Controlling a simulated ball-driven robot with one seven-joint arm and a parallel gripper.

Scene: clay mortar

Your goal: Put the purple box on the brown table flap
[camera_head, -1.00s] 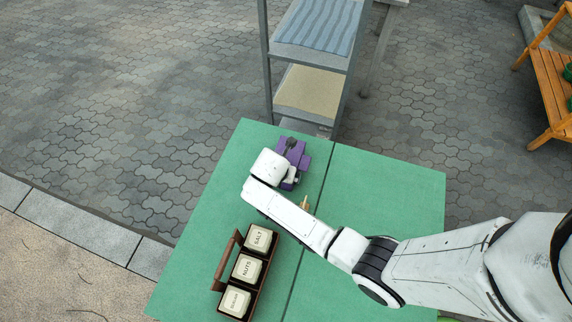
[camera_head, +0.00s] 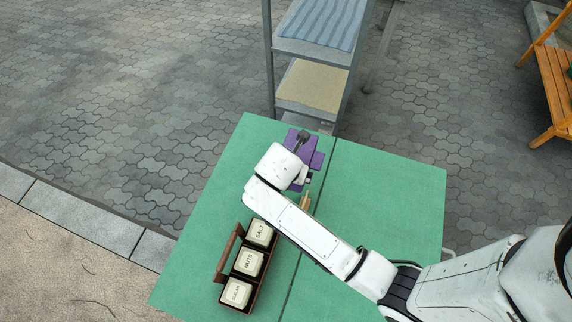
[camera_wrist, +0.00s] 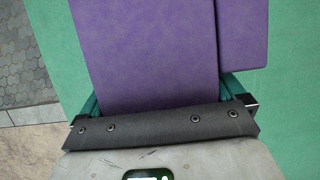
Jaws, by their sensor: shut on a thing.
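The purple box (camera_head: 316,160) is at the far end of the green table, partly hidden by my white wrist. My gripper (camera_head: 302,142) is there with it, shut on the box. In the wrist view the purple box (camera_wrist: 150,45) fills the middle between the teal fingers of my gripper (camera_wrist: 165,95). A second purple face stands at its right, and I cannot tell how it joins. Whether the box touches the tabletop is not clear. The table's visible top is green, and no brown flap shows.
A brown caddy (camera_head: 228,252) with SALT, NUTS and SUGAR canisters stands at the left front of the green table (camera_head: 390,200). A small tan object (camera_head: 305,200) lies beside my arm. A grey shelf rack (camera_head: 312,52) stands beyond the far edge. The table's right half is clear.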

